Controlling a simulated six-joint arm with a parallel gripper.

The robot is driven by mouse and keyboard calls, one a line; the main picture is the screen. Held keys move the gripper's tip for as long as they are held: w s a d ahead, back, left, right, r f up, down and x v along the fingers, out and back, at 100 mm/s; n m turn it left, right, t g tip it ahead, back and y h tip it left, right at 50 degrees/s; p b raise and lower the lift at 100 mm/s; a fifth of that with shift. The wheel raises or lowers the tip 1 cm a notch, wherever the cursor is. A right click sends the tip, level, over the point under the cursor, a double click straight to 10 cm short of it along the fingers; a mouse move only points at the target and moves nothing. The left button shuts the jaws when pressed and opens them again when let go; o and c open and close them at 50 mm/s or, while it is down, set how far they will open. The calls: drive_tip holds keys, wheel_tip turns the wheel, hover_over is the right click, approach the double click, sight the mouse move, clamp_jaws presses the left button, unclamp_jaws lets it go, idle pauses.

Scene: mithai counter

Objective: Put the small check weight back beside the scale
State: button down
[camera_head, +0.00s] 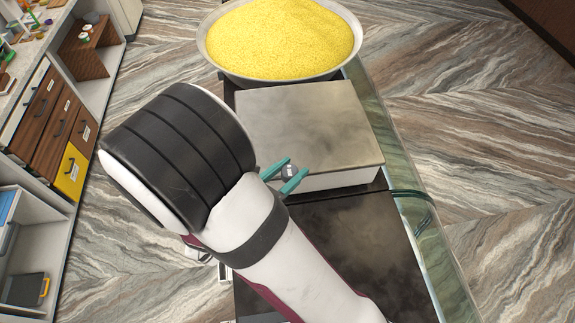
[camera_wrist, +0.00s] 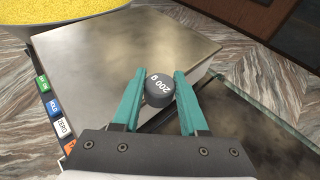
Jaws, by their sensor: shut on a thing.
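The small check weight (camera_wrist: 158,90) is a dark grey round piece marked "200 g" in the wrist view. My gripper (camera_wrist: 159,92) has teal fingers shut on it from both sides. In the head view the weight (camera_head: 289,171) shows between the fingertips of my gripper (camera_head: 287,175), at the near edge of the scale. The scale (camera_head: 305,120) is a metal box with a flat, bare top plate. Its coloured buttons (camera_wrist: 55,107) show along its left side in the wrist view. I cannot tell whether the weight touches the scale or is held above the counter.
A wide metal bowl heaped with yellow grains (camera_head: 283,40) stands just beyond the scale. The dark counter top (camera_head: 365,250) nearer than the scale is clear. A glass edge (camera_head: 410,190) runs along its right side. Wooden drawers (camera_head: 55,120) stand at the left.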

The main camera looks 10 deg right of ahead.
drive_tip(key=s+f, duration=0.1)
drive_tip(key=f, duration=0.1)
drive_tip(key=s+f, duration=0.2)
drive_tip(key=f, duration=0.1)
drive_tip(key=s+f, duration=0.1)
drive_tip(key=f, duration=0.2)
drive_tip(key=shift+s+a+f, duration=0.15)
drive_tip(key=shift+s+a, duration=0.1)
drive_tip(key=shift+s, duration=0.15)
wheel_tip(320, 180, down, 7)
drive_tip(key=shift+r, duration=0.15)
drive_tip(key=shift+c, duration=2.2)
unclamp_jaws()
